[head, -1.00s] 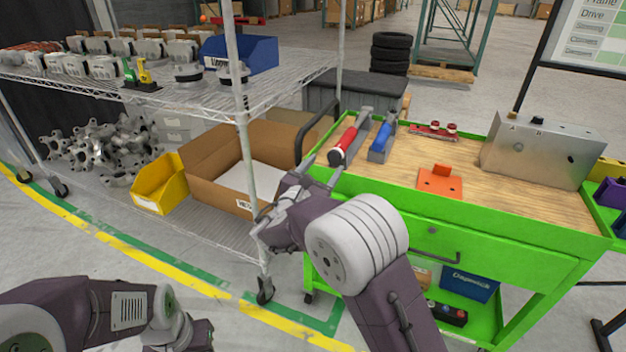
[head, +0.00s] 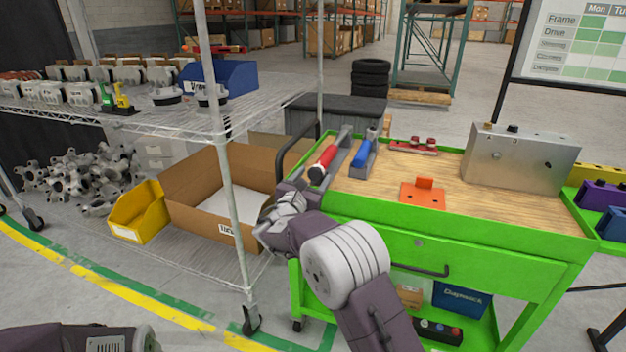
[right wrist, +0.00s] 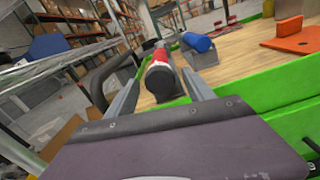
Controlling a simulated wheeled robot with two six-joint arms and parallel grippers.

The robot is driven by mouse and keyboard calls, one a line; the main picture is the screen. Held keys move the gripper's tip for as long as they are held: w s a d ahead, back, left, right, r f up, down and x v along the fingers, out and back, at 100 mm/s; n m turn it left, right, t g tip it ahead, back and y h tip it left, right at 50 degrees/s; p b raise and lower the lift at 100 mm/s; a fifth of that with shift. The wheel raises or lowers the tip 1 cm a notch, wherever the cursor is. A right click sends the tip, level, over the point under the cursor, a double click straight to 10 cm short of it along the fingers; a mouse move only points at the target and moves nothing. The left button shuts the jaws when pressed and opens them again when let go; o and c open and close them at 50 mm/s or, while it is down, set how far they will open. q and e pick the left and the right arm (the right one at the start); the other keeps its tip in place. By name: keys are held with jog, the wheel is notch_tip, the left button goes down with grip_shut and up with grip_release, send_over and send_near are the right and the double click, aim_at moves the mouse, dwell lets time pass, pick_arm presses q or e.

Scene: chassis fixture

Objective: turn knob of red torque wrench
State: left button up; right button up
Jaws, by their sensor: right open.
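The red torque wrench (head: 324,161) lies on the wooden top of the green cart, at its left end. Its red handle, with a pale band and a dark knob end, points toward my right gripper. My right gripper (head: 291,182) is at the cart's left front corner, just short of the knob end. In the right wrist view my open gripper (right wrist: 160,76) has one finger on each side of the wrench's knob end (right wrist: 160,83), with nothing gripped. Contact cannot be told. Only part of my left arm shows at the lower left; its gripper is out of view.
A blue-handled tool (head: 364,153) lies just right of the wrench. An orange bracket (head: 423,194) and a metal box (head: 520,158) are farther right on the cart. The cart's black handle (head: 282,160) and a wire shelf (head: 190,125) stand close on the left.

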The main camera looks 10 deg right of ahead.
grip_shut()
jog(key=shift+r+n+p, duration=0.2)
jog(key=shift+n+p, duration=0.7)
jog(key=shift+p, duration=0.25)
jog(key=n+p, duration=0.5)
jog(key=shift+p, duration=0.35)
jog(key=shift+f+n+p, duration=0.15)
jog(key=shift+n+p, duration=1.35)
jog(key=shift+p, duration=0.05)
grip_release()
jog(key=shift+f, duration=0.15)
